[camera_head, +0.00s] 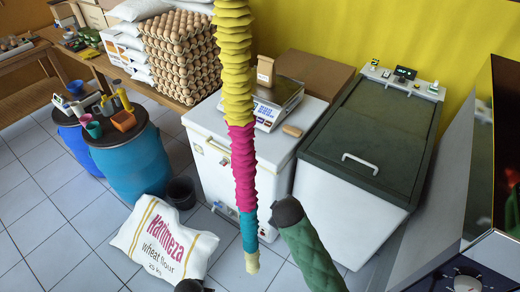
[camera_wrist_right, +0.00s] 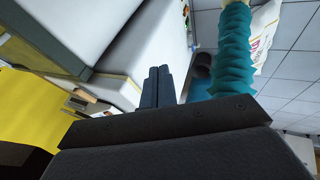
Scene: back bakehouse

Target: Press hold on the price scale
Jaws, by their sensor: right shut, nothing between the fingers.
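The price scale (camera_head: 287,90) stands on a white chest (camera_head: 215,165) near the yellow wall. It has a metal pan, and its pale front panel with blue-marked keys (camera_head: 267,113) faces forward. A brown paper bag (camera_head: 265,72) is at the scale's back left. A hanging yellow, pink and teal ribbed column covers the panel's left end, and single keys are too small to read. My right gripper (camera_wrist_right: 157,87) is shut and empty in the wrist view, apart from the scale. In the head view I cannot make out its fingertips. My left gripper is not seen.
The ribbed column (camera_head: 242,155) hangs in front of the chest; its teal part (camera_wrist_right: 233,50) is close beside my right gripper. A wooden block (camera_head: 292,131) lies before the scale. A green-lidded chest (camera_head: 375,125) stands right. A flour sack (camera_head: 160,240) and bucket (camera_head: 181,192) are on the floor.

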